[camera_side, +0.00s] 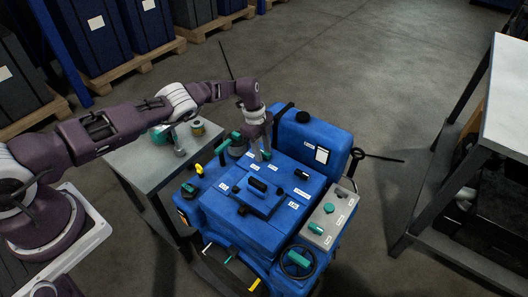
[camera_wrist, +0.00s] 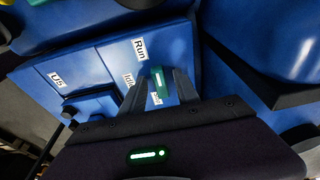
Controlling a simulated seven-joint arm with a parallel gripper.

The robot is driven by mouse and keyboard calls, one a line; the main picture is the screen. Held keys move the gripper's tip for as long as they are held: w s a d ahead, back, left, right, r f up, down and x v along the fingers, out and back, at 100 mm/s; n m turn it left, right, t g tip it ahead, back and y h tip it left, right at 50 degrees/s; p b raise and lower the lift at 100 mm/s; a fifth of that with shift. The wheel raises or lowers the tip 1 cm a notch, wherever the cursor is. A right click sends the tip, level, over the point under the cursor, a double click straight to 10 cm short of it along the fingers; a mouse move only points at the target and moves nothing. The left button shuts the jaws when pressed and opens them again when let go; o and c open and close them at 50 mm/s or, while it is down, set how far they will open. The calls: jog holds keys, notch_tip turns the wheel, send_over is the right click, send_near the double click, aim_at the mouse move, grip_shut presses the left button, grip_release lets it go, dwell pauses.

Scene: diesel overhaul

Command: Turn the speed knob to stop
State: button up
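The speed knob is a teal lever (camera_wrist: 158,84) on the blue engine top, beside a white "Run" tag (camera_wrist: 140,48) and a partly hidden "Idle" tag (camera_wrist: 129,81). A third tag (camera_wrist: 156,98) sits at its near end; its word is too covered to read. In the wrist view my gripper (camera_wrist: 160,80) has its dark fingers apart, one on each side of the knob. Whether either finger touches it is unclear. In the side view my gripper (camera_side: 267,150) points down at the engine top, and the knob is mostly hidden by the fingers.
The blue engine (camera_side: 250,225) carries several other tagged controls. A grey panel with teal handles (camera_side: 328,218) is at its right and a blue tank (camera_side: 310,142) behind. A grey table (camera_side: 140,160) stands left, a shelf (camera_side: 450,180) right. Open floor lies behind.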

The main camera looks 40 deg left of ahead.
grip_shut()
jog(key=shift+a+r+n, duration=0.1)
jog(key=shift+a+n, duration=0.05)
jog(key=shift+n, duration=0.55)
jog(key=n+t, duration=0.1)
jog(key=n, duration=0.3)
jog(key=shift+s, duration=0.1)
